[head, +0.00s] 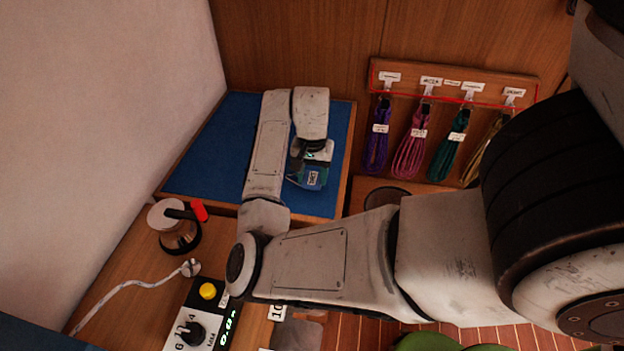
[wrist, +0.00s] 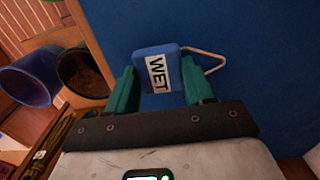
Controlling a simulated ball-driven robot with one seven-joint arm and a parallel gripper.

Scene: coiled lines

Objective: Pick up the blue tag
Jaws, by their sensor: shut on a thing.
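The blue tag (wrist: 149,55) is a small flat block with a white label reading "WET" and a pale wire loop at its right side in the wrist view. My gripper (wrist: 158,84) is shut on it, with one green finger at each side of the tag. In the head view my gripper (head: 307,173) points down over the blue mat (head: 215,160), and the tag's white label (head: 313,178) shows between the fingers. Much of the tag is hidden there by the fingers. I cannot tell whether it touches the mat.
Coiled lines in purple (head: 376,150), pink (head: 411,155), green (head: 447,155) and yellow hang from a wooden rack (head: 450,76) at the back right. The mat around my gripper is clear.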

